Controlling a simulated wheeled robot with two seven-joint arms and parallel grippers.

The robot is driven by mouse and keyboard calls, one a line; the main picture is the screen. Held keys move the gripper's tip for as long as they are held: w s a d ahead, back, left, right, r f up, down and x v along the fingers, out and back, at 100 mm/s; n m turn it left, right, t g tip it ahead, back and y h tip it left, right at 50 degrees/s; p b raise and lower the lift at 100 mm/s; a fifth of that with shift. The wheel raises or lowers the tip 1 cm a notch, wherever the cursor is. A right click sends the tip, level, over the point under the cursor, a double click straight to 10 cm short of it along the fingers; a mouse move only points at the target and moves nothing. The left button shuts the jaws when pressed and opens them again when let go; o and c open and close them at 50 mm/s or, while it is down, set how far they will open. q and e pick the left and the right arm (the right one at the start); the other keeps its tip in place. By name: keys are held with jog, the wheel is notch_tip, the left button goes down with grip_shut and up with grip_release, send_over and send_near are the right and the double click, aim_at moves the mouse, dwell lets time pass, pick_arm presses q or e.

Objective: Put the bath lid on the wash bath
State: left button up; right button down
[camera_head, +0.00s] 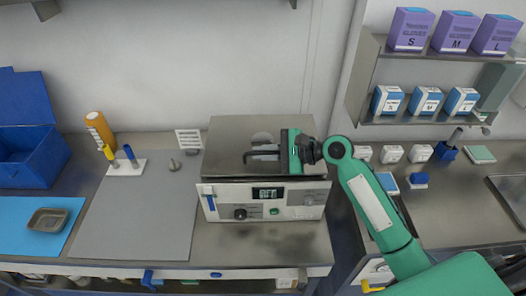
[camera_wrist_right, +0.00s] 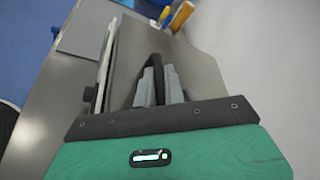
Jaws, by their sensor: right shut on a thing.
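The bath lid (camera_head: 228,140) is a flat grey steel plate over the top of the bath. It lines up closely with the bath, and I cannot tell whether it rests on the rim or hangs just above it. My right gripper (camera_head: 262,152) is over the lid's middle, shut on its handle. The right wrist view shows the dark arched handle (camera_wrist_right: 157,68) between the fingers and the lid plate (camera_wrist_right: 205,78) beyond. My left gripper is not in view.
Left of the bath lie a grey mat (camera_head: 135,215) and a blue mat with a metal dish (camera_head: 48,220). A blue bin (camera_head: 30,155) stands at the far left. Shelves with glove boxes (camera_head: 410,30) hang at the right, above a counter with small white boxes (camera_head: 391,154).

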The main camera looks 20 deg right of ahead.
jog(key=shift+f, duration=0.65)
jog(key=c, duration=1.4)
grip_release()
jog(key=shift+d+f, duration=0.1)
jog(key=b+v, duration=0.4)
jog(key=v, duration=0.9)
jog(key=shift+b, duration=0.4)
jog(key=shift+s+d+r, duration=0.2)
jog(key=shift+s+r, duration=0.05)
